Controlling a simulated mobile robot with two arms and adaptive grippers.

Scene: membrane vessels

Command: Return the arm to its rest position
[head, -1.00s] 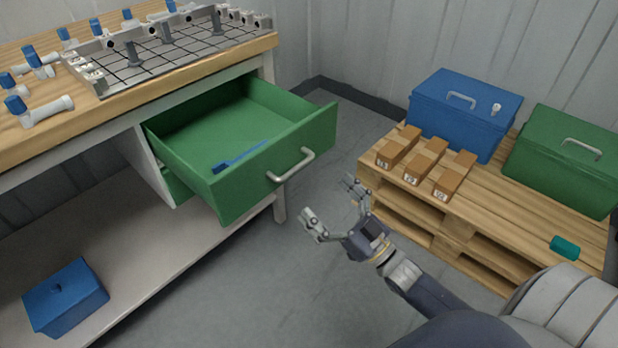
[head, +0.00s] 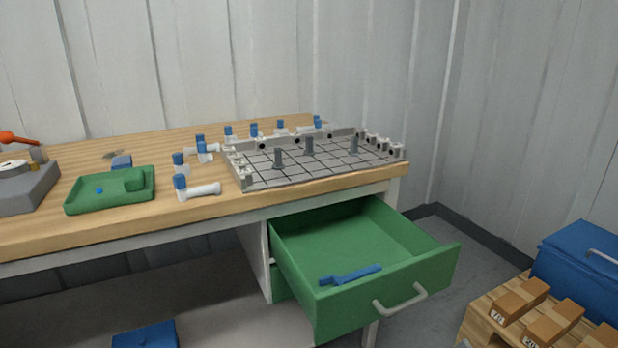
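Neither of my arms nor grippers shows in the head view now. The green drawer (head: 342,312) under the workbench (head: 60,238) stands pulled open. A blue tool (head: 350,275) lies inside it. On the bench top is a grey gridded fixture plate (head: 310,166) with several upright posts. Several white and blue fittings (head: 200,190) lie and stand to its left and behind it.
A green tray (head: 110,192) and a grey device with an orange handle (head: 24,180) are at the bench's left. The open drawer juts out over the floor. A pallet (head: 478,322) with brown boxes (head: 552,323) and a blue case (head: 585,262) stands at right.

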